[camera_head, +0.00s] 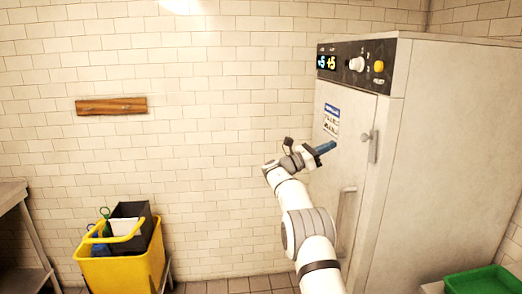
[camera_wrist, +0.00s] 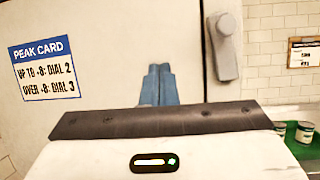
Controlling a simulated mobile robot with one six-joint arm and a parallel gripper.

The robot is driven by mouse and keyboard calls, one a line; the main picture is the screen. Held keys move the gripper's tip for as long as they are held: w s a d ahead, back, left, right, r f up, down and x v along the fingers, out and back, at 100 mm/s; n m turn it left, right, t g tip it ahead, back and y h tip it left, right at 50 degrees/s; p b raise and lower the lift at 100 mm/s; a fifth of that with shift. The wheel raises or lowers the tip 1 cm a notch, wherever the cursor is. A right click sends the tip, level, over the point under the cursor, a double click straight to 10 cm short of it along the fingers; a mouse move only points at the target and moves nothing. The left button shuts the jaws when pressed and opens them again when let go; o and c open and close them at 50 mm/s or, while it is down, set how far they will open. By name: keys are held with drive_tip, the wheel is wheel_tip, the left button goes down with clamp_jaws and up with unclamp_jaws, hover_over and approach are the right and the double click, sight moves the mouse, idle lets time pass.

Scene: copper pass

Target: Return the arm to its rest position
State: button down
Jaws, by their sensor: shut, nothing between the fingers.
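My arm (camera_head: 309,232) is stretched up and forward in front of the tall pale cabinet (camera_head: 445,150). My gripper (camera_head: 331,146), with blue fingers, points at the cabinet door, just below the posted card. In the wrist view the fingers (camera_wrist: 158,84) are together and empty, in front of the pale door (camera_wrist: 110,80). Whether the fingertips touch the door I cannot tell.
The cabinet carries a display (camera_head: 326,62), a white dial (camera_head: 356,64), a yellow knob (camera_head: 379,67), a door latch (camera_head: 372,146) and a blue-headed card (camera_wrist: 42,69). A yellow bucket (camera_head: 125,270) stands lower left. A green crate (camera_head: 483,281) is lower right; cans (camera_wrist: 305,132) show there.

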drive_tip(key=s+f+m+g+y, duration=0.15)
drive_tip(key=s+m+y, duration=0.85)
drive_tip(key=s, duration=1.4)
drive_tip(key=s+a+f+m+y, duration=0.3)
drive_tip(key=s+a+f+y, duration=0.1)
drive_tip(key=s, duration=0.5)
drive_tip(key=s+a+f+m+y, duration=0.3)
drive_tip(key=s+a+f+y, duration=0.1)
drive_tip(key=s, duration=0.6)
drive_tip(key=s+a+f+m+y, duration=0.3)
drive_tip(key=s+a+f+y, duration=0.1)
drive_tip(key=s, duration=0.5)
drive_tip(key=shift+s+a+f+m+t, duration=0.3)
drive_tip(key=shift+a+f+t, duration=0.25)
drive_tip(key=shift+a, duration=0.35)
drive_tip(key=c, duration=2.1)
unclamp_jaws()
drive_tip(key=shift+w, duration=0.1)
